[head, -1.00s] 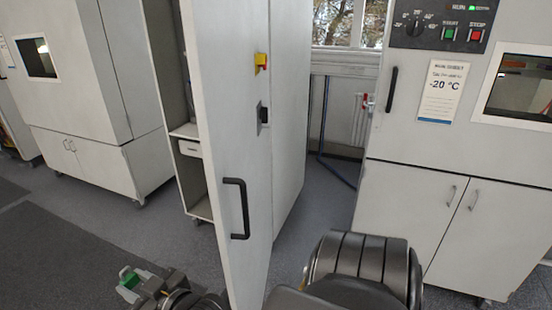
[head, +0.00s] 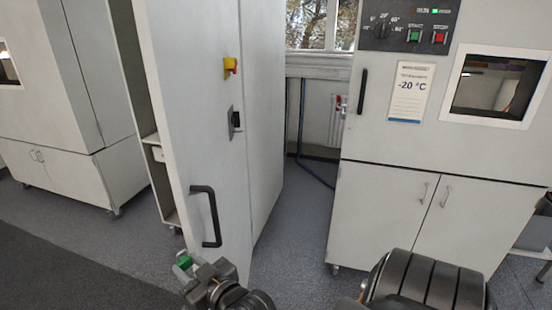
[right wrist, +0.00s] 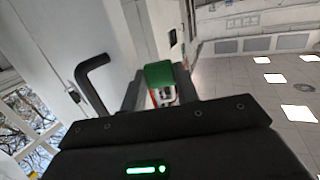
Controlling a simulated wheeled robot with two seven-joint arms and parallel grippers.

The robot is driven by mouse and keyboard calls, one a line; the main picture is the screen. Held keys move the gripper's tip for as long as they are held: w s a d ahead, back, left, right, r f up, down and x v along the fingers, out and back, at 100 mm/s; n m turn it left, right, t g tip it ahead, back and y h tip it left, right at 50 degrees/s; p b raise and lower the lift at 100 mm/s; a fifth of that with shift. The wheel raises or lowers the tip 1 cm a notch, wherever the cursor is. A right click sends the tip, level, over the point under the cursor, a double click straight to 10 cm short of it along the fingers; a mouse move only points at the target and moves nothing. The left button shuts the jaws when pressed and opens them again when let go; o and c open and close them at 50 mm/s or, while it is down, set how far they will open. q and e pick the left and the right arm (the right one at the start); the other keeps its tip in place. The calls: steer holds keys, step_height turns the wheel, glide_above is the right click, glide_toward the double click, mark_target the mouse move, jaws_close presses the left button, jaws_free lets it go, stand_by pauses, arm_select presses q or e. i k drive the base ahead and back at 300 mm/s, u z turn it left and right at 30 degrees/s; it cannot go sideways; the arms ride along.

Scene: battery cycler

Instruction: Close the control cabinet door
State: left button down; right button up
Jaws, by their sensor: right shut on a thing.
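The control cabinet (head: 264,130) is pale grey, and its door (head: 180,110) stands open, with part of the interior showing past its left edge. The door has a black bar handle (head: 212,217) low down, which also shows in the right wrist view (right wrist: 92,85). My right gripper (head: 187,266) is at the bottom of the head view, left of and below the handle. It is shut on a small green-topped piece (right wrist: 159,75) with a pale lower part. No contact between the gripper and the door can be made out. My left gripper is not in view.
A yellow and red switch (head: 230,67) sits high on the cabinet door. A test chamber (head: 385,200) with a -20 °C sign stands to the right, and another grey cabinet (head: 50,110) stands at the left. Grey floor (head: 290,215) is open between the machines.

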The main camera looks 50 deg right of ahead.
mark_target(184, 44)
steer(key=z, duration=1.3)
steer(key=i, duration=0.5)
steer(key=k, duration=1)
steer(key=z, duration=1.65)
steer(key=i, duration=0.9)
steer(key=u, duration=2)
